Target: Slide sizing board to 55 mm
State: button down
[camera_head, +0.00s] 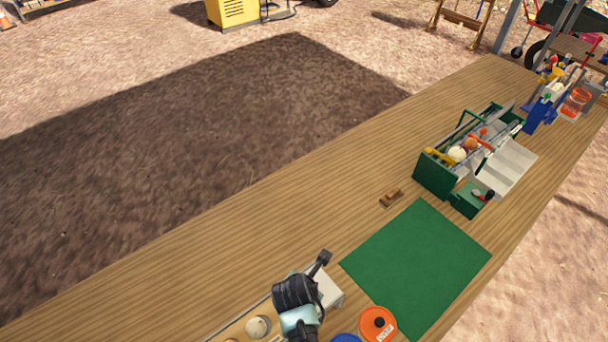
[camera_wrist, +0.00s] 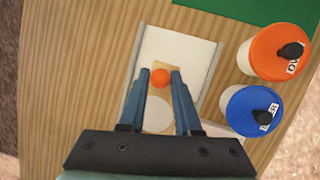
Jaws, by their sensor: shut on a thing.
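In the wrist view a white channel (camera_wrist: 190,47) with raised grey side walls lies on the wooden bench. An orange round knob (camera_wrist: 159,77) sits in it on a small tan piece (camera_wrist: 166,69), which looks like the sizing board. My gripper (camera_wrist: 159,75) has its two blue-grey fingers on either side of the orange knob, shut on it. A pale round disc (camera_wrist: 157,115) shows between the fingers, nearer my palm. In the head view my arm covers most of the channel, and the fingertips and knob are hidden. No 55 mm marking is readable.
An orange-lidded jar (camera_head: 378,324) and a blue-lidded jar (camera_wrist: 252,110) stand close to the channel's right. A green mat (camera_head: 418,265) lies beyond. A small brown wooden piece (camera_head: 391,198) and a green toolbox-like unit (camera_head: 435,174) stand farther off. The bench's left part is clear.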

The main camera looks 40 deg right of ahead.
jog(key=c, duration=0.5)
grip_release()
jog(key=shift+r, duration=0.1)
notch_tip(320, 180, up, 6)
jog(key=p, duration=0.6)
dwell(0.4)
